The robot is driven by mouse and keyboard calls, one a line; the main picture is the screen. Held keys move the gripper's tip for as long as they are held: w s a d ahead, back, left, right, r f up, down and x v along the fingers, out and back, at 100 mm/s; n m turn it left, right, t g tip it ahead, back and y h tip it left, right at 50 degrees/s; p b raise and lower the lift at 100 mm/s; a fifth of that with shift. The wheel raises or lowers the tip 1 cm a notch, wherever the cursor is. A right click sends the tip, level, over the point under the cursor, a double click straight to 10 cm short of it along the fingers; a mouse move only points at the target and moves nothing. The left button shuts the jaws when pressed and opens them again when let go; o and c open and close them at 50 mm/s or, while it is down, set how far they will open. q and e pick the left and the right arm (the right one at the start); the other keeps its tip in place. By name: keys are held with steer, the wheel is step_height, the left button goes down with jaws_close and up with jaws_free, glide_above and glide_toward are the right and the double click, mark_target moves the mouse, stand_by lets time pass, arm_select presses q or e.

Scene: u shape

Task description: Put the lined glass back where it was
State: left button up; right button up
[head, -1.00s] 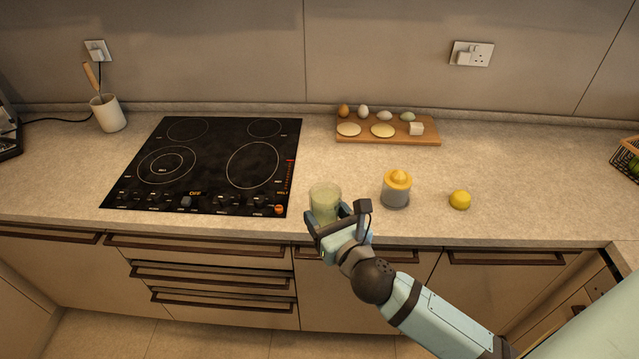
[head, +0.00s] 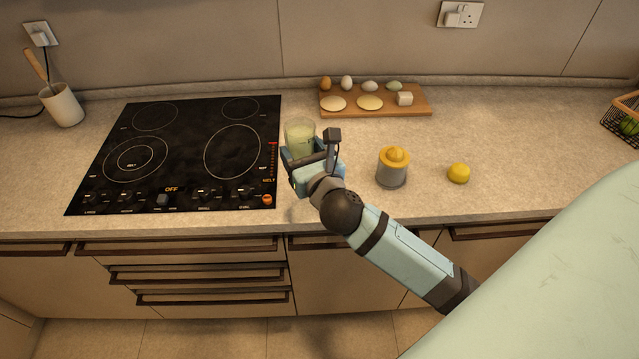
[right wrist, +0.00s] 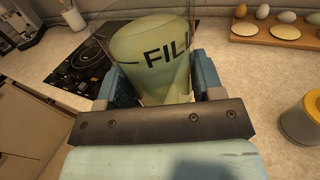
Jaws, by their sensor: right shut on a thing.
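The lined glass (head: 300,136) is a clear tumbler with pale yellow-green content. In the right wrist view the glass (right wrist: 152,58) shows a dark line and the letters "FILL". My right gripper (head: 306,160) is shut on it, with one finger on each side. The glass is upright, just right of the black hob, over the counter. I cannot tell whether its base touches the counter, since the gripper hides it. My left gripper is not in view.
A black hob (head: 180,150) lies to the left. A yellow-topped juicer (head: 393,168) and a lemon (head: 458,173) stand to the right. Behind is a wooden board (head: 375,108) with eggs and other items. The counter (head: 520,130) at right is mostly clear.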

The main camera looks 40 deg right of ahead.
steer(key=w+d+r+m+g+h+b, duration=0.2)
steer(key=w+d+r+m+h+b, duration=0.25)
steer(key=w+d+h+b, duration=0.35)
arm_select(q)
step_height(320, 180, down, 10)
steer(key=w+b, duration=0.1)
steer(key=b, duration=0.2)
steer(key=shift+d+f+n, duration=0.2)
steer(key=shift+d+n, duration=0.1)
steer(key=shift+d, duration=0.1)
arm_select(e)
steer(key=shift+y, duration=0.7)
steer(key=shift+s+d+f, duration=0.1)
steer(key=shift+d+f, duration=0.15)
steer(key=shift+f, duration=3.15)
steer(key=shift+s+d+f, duration=0.1)
steer(key=shift+d+f, duration=0.1)
steer(key=shift+f, duration=3.25)
steer(key=shift+s+d+f, duration=0.1)
steer(key=shift+d+f, duration=0.15)
steer(key=shift+f, duration=3.15)
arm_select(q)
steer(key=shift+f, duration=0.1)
arm_select(e)
steer(key=shift+f+g, duration=0.2)
steer(key=shift+g, duration=0.1)
steer(key=o, duration=1.1)
steer(key=shift+r, duration=0.1)
